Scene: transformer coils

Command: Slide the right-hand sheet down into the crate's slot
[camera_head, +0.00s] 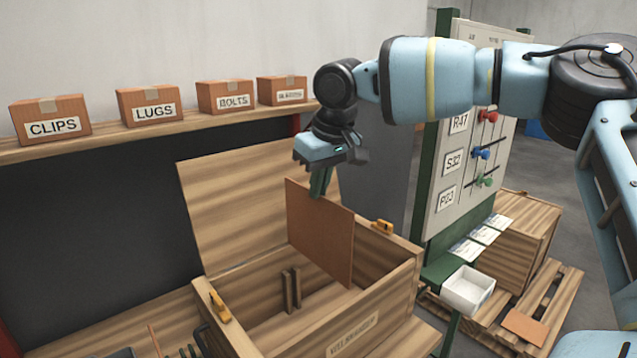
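A flat brown sheet (322,235) stands nearly upright above the open wooden crate (345,325), towards its right side. My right gripper (320,185) is shut on the sheet's top edge, coming from above. The sheet's lower part overlaps the crate's opening and hides part of the far right wall. I cannot tell whether its lower edge is in a slot. Two short upright wooden strips (291,289) with a narrow gap stand inside the crate, left of the sheet. My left gripper is not in view.
The crate's lid (245,205) stands open behind it. Yellow latches (219,306) (382,227) sit on the rims. A labelled board (465,140) stands to the right, near a white bin (468,288) and a pallet with another brown sheet (525,327). Boxes line the back shelf (150,130).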

